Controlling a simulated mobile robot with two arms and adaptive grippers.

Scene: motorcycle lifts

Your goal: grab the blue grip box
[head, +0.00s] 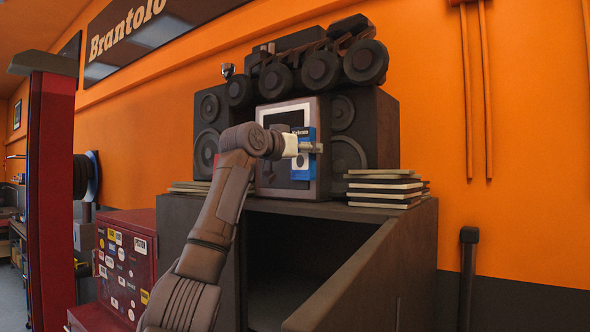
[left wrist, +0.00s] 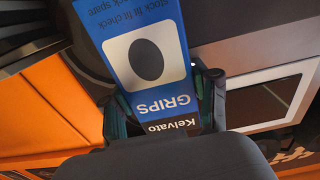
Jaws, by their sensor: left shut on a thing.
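The blue grip box (head: 303,153) is upright in the head view, in front of the framed panel between the speakers. It has a dark top band and a white patch on its face. In the left wrist view the blue grip box (left wrist: 150,62) reads "GRIPS" and "Kelvato" upside down and sits between the fingers. My left gripper (head: 306,147) is shut on it, and its fingers also show in the left wrist view (left wrist: 162,112). I cannot tell whether the box's bottom touches the cabinet top. My right gripper is not in view.
Black speakers (head: 347,133) flank a framed panel (head: 265,180) on a dark cabinet (head: 430,225). Stacked books (head: 384,190) lie right of the box. Dark rollers and gear (head: 321,70) sit above. A red post (head: 53,200) and stickered red toolbox (head: 124,262) stand at left.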

